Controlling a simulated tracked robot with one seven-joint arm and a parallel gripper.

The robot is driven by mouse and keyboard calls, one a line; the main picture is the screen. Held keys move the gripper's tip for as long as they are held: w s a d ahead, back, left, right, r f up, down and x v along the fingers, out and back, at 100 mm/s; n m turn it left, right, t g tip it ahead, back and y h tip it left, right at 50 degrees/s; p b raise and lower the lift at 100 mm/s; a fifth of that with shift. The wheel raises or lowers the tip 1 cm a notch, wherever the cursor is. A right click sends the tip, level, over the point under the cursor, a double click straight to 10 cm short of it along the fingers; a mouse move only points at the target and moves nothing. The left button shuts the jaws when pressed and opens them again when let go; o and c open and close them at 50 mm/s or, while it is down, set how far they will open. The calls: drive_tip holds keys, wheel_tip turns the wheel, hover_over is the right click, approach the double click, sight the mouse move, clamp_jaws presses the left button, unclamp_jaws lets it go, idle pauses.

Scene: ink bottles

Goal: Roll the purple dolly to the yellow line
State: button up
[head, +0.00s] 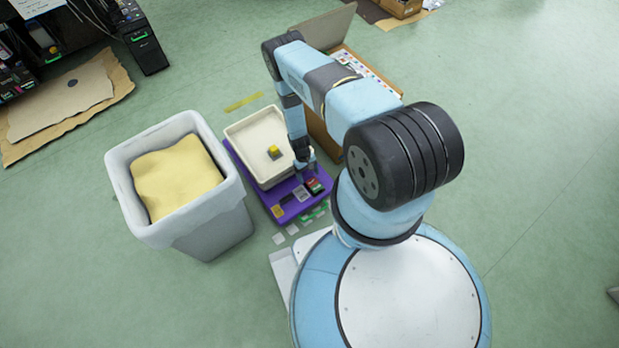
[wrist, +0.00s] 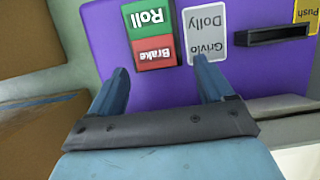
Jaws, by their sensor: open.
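The purple dolly (head: 264,194) stands on the floor between a grey bin and my arm, with a cream tray (head: 249,125) on it. A short yellow line (head: 243,101) lies on the floor beyond the dolly. My gripper (head: 306,168) is low over the dolly's near right part. In the wrist view, my open gripper (wrist: 160,70) has its fingers apart over the purple deck (wrist: 105,42). Between and just beyond the fingertips is a switch with a green "Roll" half (wrist: 149,20) and a red "Brake" half (wrist: 155,53). Contact cannot be told.
The grey bin (head: 183,192) with yellow contents stands close left of the dolly. An open cardboard box (head: 321,122) stands close right. Small pale pieces (head: 279,238) lie on the floor near the dolly. A yellow-topped object (head: 273,151) is in the tray. A "Push" label (wrist: 306,14) is beside a dark slot (wrist: 275,35).

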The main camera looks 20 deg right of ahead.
drive_tip(key=shift+v, duration=2.45)
drive_tip(key=shift+d, duration=0.15)
